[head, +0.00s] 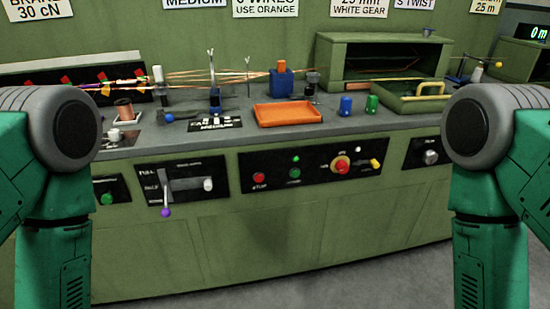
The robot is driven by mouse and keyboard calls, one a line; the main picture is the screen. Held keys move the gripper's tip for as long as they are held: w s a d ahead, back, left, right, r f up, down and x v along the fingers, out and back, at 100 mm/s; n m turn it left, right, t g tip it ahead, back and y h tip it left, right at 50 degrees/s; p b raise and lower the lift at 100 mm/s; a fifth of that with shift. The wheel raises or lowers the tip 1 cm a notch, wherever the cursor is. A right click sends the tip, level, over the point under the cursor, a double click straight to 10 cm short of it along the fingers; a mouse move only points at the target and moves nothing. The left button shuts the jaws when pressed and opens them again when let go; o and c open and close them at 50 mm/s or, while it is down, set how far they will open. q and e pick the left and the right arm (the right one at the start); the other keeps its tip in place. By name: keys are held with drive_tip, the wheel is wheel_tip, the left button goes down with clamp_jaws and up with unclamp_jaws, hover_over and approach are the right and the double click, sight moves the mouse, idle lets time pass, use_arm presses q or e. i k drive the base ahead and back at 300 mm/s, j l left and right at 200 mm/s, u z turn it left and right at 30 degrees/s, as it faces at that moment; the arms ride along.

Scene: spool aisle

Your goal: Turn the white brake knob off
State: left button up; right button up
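A small white knob (115,135) sits on the grey bench top at the far left, just in front of a copper-coloured spool (124,110). It is partly beside my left arm's grey joint, and its setting is too small to read. Another white knob (208,184) is on the black front panel with the purple-tipped lever, and a pale knob (431,157) is on a panel at the right. A sign at the top left reads "BRAKE 30 cN" (38,10). Only my arms show, at both sides; neither gripper is in view.
The green bench (270,230) spans the view. On it are an orange tray (287,113), a blue block (281,80), blue and green cylinders, and an open green box (385,60). Red and yellow controls (341,165) sit on the front. Clear floor shows at the lower right.

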sight(115, 135)
drive_tip(key=u, duration=1)
